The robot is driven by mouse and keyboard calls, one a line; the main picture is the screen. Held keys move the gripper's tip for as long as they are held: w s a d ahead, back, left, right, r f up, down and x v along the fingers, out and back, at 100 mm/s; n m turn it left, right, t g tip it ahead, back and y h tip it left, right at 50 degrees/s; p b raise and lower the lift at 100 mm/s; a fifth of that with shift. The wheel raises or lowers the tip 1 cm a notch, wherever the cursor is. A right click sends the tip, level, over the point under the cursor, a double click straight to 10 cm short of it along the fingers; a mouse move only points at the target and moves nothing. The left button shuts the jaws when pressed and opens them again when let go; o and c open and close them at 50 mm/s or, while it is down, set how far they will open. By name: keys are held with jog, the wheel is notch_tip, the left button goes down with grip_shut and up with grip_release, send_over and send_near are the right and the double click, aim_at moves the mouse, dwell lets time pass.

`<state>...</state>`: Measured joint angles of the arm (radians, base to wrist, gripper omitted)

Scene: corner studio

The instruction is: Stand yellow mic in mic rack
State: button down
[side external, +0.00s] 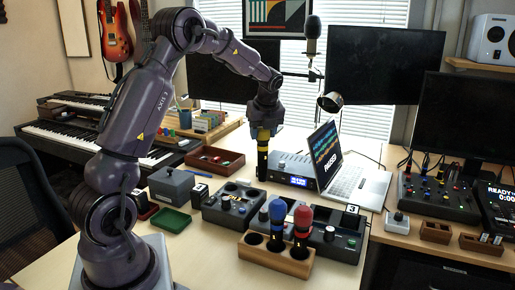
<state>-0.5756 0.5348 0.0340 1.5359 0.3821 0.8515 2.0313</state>
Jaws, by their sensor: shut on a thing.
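My gripper (263,118) is shut on the yellow mic (263,134) and points down. The mic hangs upright, its yellow head at the fingers and its black handle below. It is behind the pedal units and left of the audio interface; whether its lower end touches anything I cannot tell. The wooden mic rack (268,260) stands at the front of the table. A blue mic (277,212) stands in its middle and a red mic (302,219) at its right. The left hole of the rack looks empty.
Black pedal units (230,208) lie between my gripper and the rack. An audio interface (290,172) and an open laptop (350,180) are to the right. A grey box (172,186), a green tray (171,220) and a brown tray (214,159) are to the left.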

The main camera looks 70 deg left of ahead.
jog(key=s+d+f+n+g, duration=0.1)
jog(key=s+d+n, duration=0.1)
jog(key=d, duration=0.5)
jog(key=s+d+f+n+g, duration=0.1)
jog(key=s+d+n, duration=0.1)
jog(key=d, duration=0.6)
jog(key=s+d+f+n+g+h, duration=0.1)
jog(key=s+d+f+n+g, duration=0.1)
jog(key=s+f+n, duration=0.3)
jog(key=shift+f+n+h, duration=0.3)
jog(key=shift+f+n, duration=0.7)
jog(key=shift+f, duration=0.85)
jog(key=shift+c, duration=2.4)
grip_release()
notch_tip(320, 180, up, 6)
